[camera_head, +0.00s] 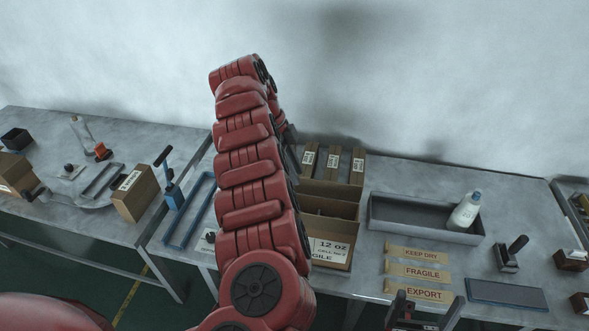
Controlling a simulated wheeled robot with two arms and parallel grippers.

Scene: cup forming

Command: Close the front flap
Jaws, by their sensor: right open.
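An open cardboard box (343,208) stands on the grey table in the middle, with an inner divider visible. The left part of the box is hidden behind my large red left arm, so I cannot tell the front flap apart from the front wall. My left gripper is hidden behind that arm. My right gripper (424,312) is open at the bottom edge, nearer to me than the box and to its right, apart from it.
Several labelled brown cartons (333,161) stand behind the box. To the right are a grey tray (397,211) with a white bottle (464,212), tan strips (418,272), a black-handled stamp (509,256) and a dark pad (506,294).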

